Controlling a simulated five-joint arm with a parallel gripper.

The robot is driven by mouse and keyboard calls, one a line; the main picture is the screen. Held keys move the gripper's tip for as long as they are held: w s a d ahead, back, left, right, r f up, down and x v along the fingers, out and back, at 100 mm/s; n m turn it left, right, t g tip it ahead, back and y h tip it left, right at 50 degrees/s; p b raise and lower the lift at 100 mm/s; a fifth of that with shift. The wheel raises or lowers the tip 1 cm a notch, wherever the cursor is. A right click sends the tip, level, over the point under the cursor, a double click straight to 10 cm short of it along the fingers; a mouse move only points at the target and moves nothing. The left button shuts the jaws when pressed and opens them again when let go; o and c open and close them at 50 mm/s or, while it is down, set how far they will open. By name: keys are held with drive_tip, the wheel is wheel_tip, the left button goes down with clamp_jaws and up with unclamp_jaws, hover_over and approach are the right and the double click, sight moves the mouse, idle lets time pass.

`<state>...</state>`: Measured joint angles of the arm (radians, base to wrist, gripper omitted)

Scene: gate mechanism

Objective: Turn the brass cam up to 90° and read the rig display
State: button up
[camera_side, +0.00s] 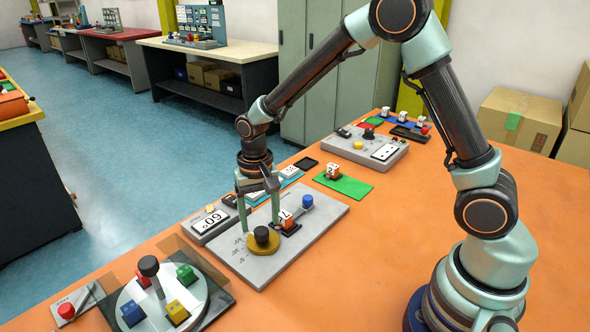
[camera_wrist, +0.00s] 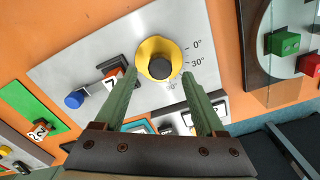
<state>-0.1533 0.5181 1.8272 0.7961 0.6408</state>
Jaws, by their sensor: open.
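The brass cam (camera_side: 263,243) is a round yellow disc with a black knob (camera_side: 261,234) on a grey plate (camera_side: 246,268). The cam also shows in the wrist view (camera_wrist: 153,47), beside the printed marks 0° and 30° and a partly hidden lower mark. My gripper (camera_side: 260,227) is open above the plate, its fingers reaching down near the cam. In the wrist view the fingertips (camera_wrist: 158,74) lie either side of the black knob, with gaps visible; contact is unclear. A white display (camera_side: 211,221) behind the plate appears to read 60, at a tilt.
An orange numbered block (camera_side: 287,221) in a black holder and a blue knob (camera_side: 307,202) share the plate. A round turntable (camera_side: 160,300) with coloured blocks stands at front left. A green mat (camera_side: 343,184) with a numbered block lies behind. The orange table at right front is clear.

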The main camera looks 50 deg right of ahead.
sight(261, 229)
wheel_tip(261, 229, up, 9)
drive_tip(key=shift+r, duration=0.15)
idle(0.4)
drive_tip(key=s+d+r+n+t, duration=0.2)
drive_tip(key=s+d+r, duration=0.1)
drive_tip(key=s, duration=0.3)
drive_tip(key=s+d+r+n+t, duration=0.3)
drive_tip(key=s+r, duration=0.2)
drive_tip(key=s, duration=0.2)
drive_tip(key=shift+d+r+n+t, duration=0.2)
drive_tip(key=shift+r+n+t, duration=0.1)
drive_tip(key=shift+r, duration=0.1)
idle(0.6)
